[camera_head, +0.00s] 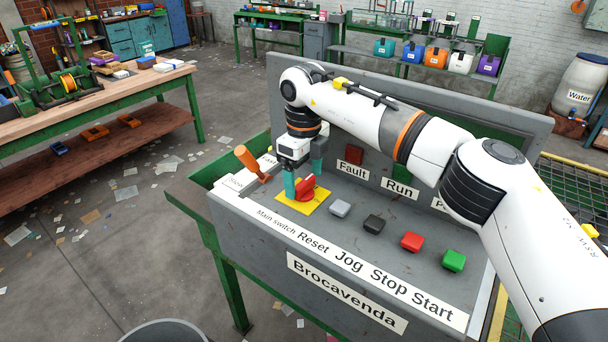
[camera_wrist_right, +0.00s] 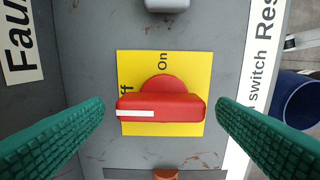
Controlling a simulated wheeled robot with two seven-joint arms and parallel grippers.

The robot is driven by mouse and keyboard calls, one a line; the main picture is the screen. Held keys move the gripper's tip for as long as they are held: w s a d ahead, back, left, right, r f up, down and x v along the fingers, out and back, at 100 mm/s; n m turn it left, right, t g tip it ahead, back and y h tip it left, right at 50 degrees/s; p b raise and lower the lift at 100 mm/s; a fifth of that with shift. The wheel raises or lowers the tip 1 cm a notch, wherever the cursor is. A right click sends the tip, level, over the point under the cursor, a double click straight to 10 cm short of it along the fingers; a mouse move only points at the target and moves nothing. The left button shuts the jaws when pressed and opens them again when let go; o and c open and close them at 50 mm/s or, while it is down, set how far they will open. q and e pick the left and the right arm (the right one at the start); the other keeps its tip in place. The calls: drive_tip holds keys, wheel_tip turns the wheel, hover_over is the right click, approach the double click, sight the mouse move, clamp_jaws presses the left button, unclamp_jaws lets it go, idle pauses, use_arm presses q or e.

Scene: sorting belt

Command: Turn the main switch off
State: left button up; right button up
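The main switch is a red rotary handle (camera_head: 307,190) on a yellow plate (camera_head: 290,202) on the control panel. In the right wrist view the handle (camera_wrist_right: 160,107) lies crosswise, its white mark at the left end. That end partly covers the "Off" label (camera_wrist_right: 126,86); "On" (camera_wrist_right: 163,61) reads clear above the knob. My right gripper (camera_head: 304,182) is low over the switch, pointing down. Its teal fingers (camera_wrist_right: 160,106) are open, one beyond each end of the handle, with a small gap on each side. My left gripper is not in view.
Grey (camera_head: 340,207), black (camera_head: 374,223), red (camera_head: 411,241) and green (camera_head: 453,260) buttons line the panel right of the switch. An orange-handled lever (camera_head: 248,160) stands to its left. The panel's raised back wall (camera_head: 510,125) rises behind.

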sight(304, 181)
drive_tip(key=shift+r, duration=0.45)
wheel_tip(304, 181, up, 11)
drive_tip(key=b, duration=0.1)
drive_tip(key=shift+b, duration=0.3)
